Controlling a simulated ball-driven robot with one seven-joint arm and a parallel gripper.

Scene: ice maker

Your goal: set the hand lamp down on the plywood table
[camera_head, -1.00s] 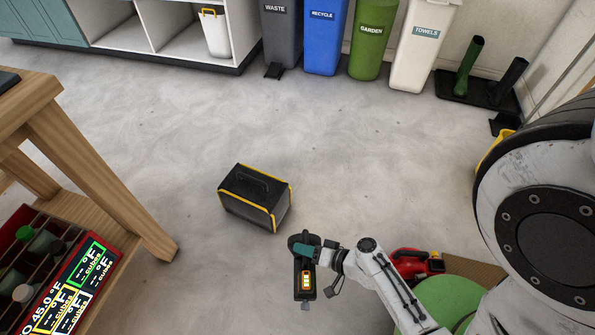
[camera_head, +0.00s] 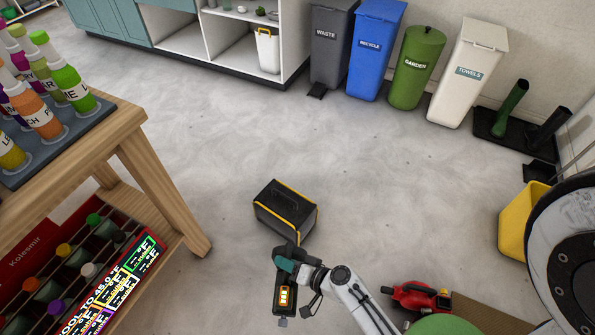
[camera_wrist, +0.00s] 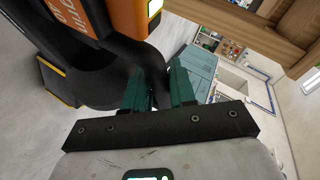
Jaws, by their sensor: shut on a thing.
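My gripper (camera_head: 290,262) is at the lower middle of the head view, shut on the hand lamp (camera_head: 284,298).
Several bottles in a grey tray (camera_head: 75,122) occupy the table's visible top. A crate of bottles (camera_head: 20,262) sits below. A black toolbox (camera_head: 285,210) stands on the floor just beyond my gripper. Bins line the back wall.

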